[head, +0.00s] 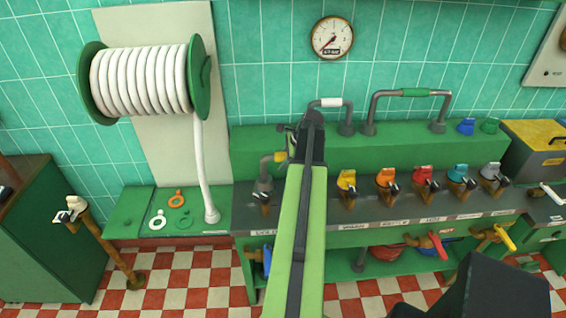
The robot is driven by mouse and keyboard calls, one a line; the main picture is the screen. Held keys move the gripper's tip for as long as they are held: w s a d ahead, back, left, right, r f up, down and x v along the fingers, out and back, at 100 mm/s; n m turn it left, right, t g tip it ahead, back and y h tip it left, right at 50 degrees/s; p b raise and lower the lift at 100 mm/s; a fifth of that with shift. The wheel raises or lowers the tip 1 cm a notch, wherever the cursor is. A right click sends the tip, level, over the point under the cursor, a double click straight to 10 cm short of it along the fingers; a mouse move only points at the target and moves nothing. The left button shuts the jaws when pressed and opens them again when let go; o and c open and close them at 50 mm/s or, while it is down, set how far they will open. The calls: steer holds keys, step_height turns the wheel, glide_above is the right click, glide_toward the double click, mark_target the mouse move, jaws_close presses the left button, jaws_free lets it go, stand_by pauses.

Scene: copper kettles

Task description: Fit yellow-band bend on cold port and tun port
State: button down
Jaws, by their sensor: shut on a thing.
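The yellow-band bend (279,157) is a grey elbow pipe with a yellow band, at the left end of the green bench. My gripper (291,146) is shut at its band. The bend's left leg goes down to a grey upright fitting (264,184) on the bench; I cannot tell whether it is seated. Its right end is hidden behind my gripper and arm. Which ports are the cold port and the tun port cannot be read.
A white-band bend (330,103) stands just behind my gripper, and a green-band bend (412,92) spans two ports further right. Coloured taps, one yellow (347,183), line the bench front. A hose reel (145,80) hangs at left, its white hose reaching down.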

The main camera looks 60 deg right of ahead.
steer(key=shift+f+b, duration=0.55)
steer(key=shift+b, duration=0.05)
stand_by(0.3)
steer(key=c, duration=0.9)
jaws_free()
steer(key=p+v, duration=1.5)
steer(key=v, duration=0.2)
steer(key=shift+r+p, duration=0.3)
steer(key=shift+p, duration=0.05)
